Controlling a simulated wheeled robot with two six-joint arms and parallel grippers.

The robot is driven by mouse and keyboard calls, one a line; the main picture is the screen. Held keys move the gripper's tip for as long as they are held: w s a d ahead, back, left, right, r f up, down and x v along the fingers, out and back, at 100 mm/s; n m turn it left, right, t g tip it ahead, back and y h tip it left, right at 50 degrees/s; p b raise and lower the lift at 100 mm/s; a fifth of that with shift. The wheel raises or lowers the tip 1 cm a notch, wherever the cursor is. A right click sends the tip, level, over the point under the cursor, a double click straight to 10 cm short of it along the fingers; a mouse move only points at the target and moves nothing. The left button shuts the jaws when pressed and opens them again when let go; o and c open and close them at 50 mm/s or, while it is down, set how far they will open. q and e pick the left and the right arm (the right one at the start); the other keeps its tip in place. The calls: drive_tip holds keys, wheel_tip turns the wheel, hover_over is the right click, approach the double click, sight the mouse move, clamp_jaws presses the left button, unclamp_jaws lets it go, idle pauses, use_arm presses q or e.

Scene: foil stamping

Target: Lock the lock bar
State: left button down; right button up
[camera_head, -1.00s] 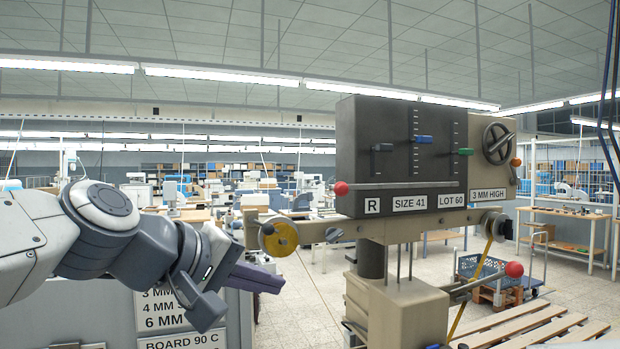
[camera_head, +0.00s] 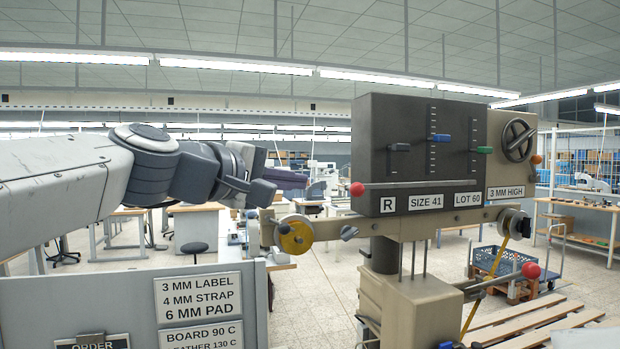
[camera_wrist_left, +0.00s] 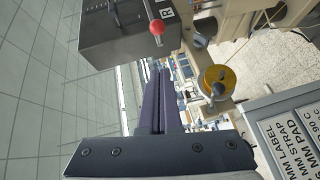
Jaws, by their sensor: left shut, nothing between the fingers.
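The lock bar (camera_head: 410,185) is a thin pale bar across the lower front of the dark control box (camera_head: 372,130). Its red ball knob (camera_head: 357,188) is at the left end; the knob also shows near the top of the left wrist view (camera_wrist_left: 156,27). My left gripper (camera_head: 302,180) points right, to the left of the knob, at about its height. Its purple fingers (camera_wrist_left: 157,72) are shut together and empty, with a visible gap in the picture between tips and knob. My right gripper is out of view.
A yellow-faced roller (camera_head: 295,235) sits below left of the box. A grey panel with label signs (camera_head: 198,294) stands at the lower left.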

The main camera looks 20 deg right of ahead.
use_arm(q)
drive_tip(key=w+d+f+p, duration=0.1)
drive_tip(key=w+d+p, duration=0.1)
drive_tip(key=d, duration=0.6)
drive_tip(key=shift+w+f+p, duration=0.2)
drive_tip(key=shift+p, duration=0.35)
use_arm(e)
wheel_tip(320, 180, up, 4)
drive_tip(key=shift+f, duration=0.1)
